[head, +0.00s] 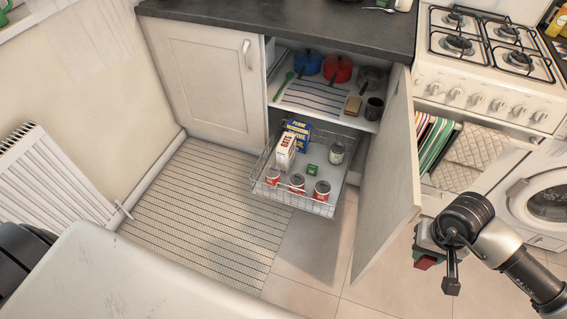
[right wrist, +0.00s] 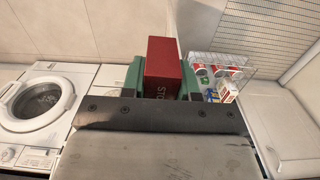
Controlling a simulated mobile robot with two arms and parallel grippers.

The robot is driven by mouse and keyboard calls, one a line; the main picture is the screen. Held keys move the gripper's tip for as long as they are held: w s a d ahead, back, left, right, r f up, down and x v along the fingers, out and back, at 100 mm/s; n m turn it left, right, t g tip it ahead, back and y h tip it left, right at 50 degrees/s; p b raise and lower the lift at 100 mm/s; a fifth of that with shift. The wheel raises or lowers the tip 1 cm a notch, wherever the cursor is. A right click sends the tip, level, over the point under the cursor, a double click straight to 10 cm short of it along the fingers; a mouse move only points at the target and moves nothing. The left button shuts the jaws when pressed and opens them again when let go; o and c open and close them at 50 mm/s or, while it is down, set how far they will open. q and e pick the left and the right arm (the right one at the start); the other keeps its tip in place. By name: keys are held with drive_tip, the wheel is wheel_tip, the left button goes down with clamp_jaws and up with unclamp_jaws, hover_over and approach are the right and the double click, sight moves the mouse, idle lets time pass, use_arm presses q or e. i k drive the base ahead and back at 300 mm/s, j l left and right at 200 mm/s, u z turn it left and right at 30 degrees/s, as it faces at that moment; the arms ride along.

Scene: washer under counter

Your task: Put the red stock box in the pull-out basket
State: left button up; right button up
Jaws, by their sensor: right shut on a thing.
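My right gripper (head: 427,252) is at the lower right of the head view, in front of the washer and to the right of the open cabinet door. It is shut on the red stock box (right wrist: 166,58), which sits between its green fingers in the right wrist view. In the head view only a small dark red part of the box (head: 425,263) shows below the gripper. The wire pull-out basket (head: 319,208) extends from the cabinet, left of the door. It also shows in the right wrist view (right wrist: 233,60). My left gripper is not in view.
The basket holds several red cans (head: 297,183), white and blue boxes (head: 286,150), a small green box (head: 311,170) and a pale jar (head: 336,153). The open cabinet door (head: 388,180) stands between basket and gripper. Floor before the basket is clear.

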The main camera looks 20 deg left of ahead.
sight(331, 179)
drive_tip(key=i+j, duration=0.1)
drive_tip(key=j, duration=0.25)
drive_tip(key=i+j+z, duration=0.1)
drive_tip(key=j, duration=0.3)
drive_tip(key=i+j, duration=0.1)
drive_tip(key=j, duration=0.25)
drive_tip(key=i+j, duration=0.6)
drive_tip(key=i+j+z, duration=0.15)
drive_tip(key=i+j, duration=0.4)
drive_tip(key=j, duration=0.1)
